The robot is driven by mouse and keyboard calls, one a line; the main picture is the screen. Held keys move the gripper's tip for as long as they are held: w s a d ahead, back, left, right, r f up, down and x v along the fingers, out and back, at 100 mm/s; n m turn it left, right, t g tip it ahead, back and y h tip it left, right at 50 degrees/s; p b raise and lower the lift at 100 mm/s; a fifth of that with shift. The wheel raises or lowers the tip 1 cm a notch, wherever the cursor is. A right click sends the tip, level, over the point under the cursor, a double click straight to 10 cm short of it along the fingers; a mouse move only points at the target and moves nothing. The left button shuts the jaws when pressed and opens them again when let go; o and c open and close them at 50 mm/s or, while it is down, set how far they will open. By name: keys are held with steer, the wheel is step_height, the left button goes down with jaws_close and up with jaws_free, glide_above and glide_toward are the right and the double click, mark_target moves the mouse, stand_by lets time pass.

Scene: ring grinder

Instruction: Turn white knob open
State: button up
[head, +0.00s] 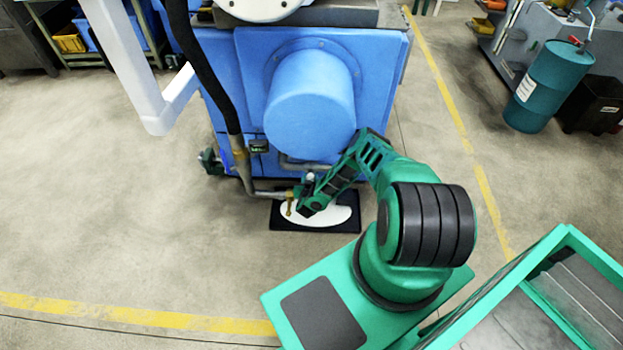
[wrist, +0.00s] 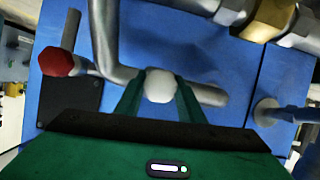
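The white knob (wrist: 159,88) shows in the middle of the wrist view, in front of a grey metal pipe. My gripper (wrist: 161,82) has one green finger on each side of it. The knob fills the gap between the fingertips, and the fingers look closed on its sides. In the head view, my gripper (head: 303,190) is low at the front of the blue machine (head: 375,90), beside the pipe end. The knob is small there and partly hidden by the gripper.
A red knob (wrist: 58,62) and bent pipes lie left of the fingers in the wrist view; brass fittings (wrist: 270,15) are upper right. A black mat (head: 345,224) with a white patch (head: 335,214) lies below the gripper. A black hose (head: 205,75) hangs left. Floor at left is clear.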

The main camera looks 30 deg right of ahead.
steer(key=shift+c, duration=1)
steer(key=shift+d, duration=0.3)
steer(key=shift+a, duration=0.15)
steer(key=shift+m, duration=0.3)
steer(key=m+t+y, duration=0.1)
steer(key=m+y, duration=0.1)
steer(key=m, duration=0.1)
steer(key=shift+s+m+t, duration=0.15)
steer(key=shift+m+t, duration=0.15)
steer(key=shift+t, duration=0.1)
steer(key=m+t+y, duration=0.1)
steer(key=m, duration=0.1)
steer(key=shift+m, duration=0.4)
steer(key=shift+d+m+t+y, duration=0.2)
steer(key=shift+m+t+y, duration=0.2)
steer(key=shift+m+t, duration=0.15)
steer(key=shift+s+m, duration=0.1)
steer(key=shift+m, duration=0.15)
steer(key=shift+f, duration=0.1)
